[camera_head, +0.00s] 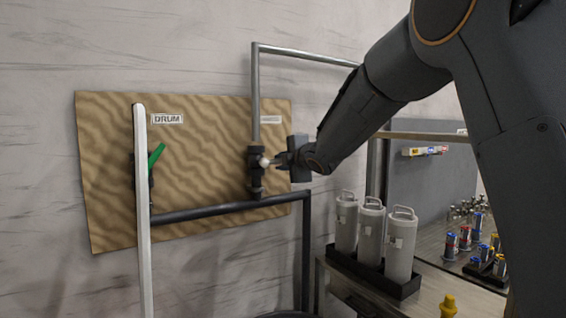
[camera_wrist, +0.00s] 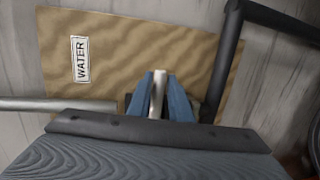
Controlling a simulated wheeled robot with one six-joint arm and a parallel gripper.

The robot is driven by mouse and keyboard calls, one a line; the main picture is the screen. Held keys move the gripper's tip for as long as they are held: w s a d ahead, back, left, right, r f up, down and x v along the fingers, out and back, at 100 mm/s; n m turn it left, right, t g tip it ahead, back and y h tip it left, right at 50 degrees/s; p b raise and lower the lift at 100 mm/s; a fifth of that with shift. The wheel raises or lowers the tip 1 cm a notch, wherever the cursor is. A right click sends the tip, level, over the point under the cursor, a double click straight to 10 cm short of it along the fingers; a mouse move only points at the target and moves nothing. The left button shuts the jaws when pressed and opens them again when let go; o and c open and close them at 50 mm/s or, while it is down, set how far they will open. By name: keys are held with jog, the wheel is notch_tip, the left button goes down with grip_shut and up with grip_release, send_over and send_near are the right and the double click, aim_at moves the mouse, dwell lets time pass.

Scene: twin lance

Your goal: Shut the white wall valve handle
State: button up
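The white valve handle (camera_wrist: 157,92) shows in the wrist view between the two blue fingers of my gripper (camera_wrist: 160,90), which press close on both its sides. In that view it points across the line of the pipe. In the head view only a small pale part of the handle (camera_head: 264,161) shows at the dark valve body (camera_head: 256,182). My gripper (camera_head: 274,161) reaches it from the right. The valve sits on the tan board below the grey upright pipe (camera_head: 256,100). The WATER label (camera_wrist: 80,60) is beside it. My fingers hide much of the valve in the wrist view.
A green handle (camera_head: 156,156) is on the DRUM side of the board (camera_head: 205,160), behind a white upright post (camera_head: 141,220). A dark pipe (camera_head: 220,209) runs along the bottom. White canisters (camera_head: 371,232) stand in a black tray at the right, below my arm.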

jog(key=shift+o, duration=1.2)
jog(key=shift+d, duration=0.1)
jog(key=b+v, duration=0.1)
jog(key=v, duration=0.6)
jog(key=shift+s, duration=0.35)
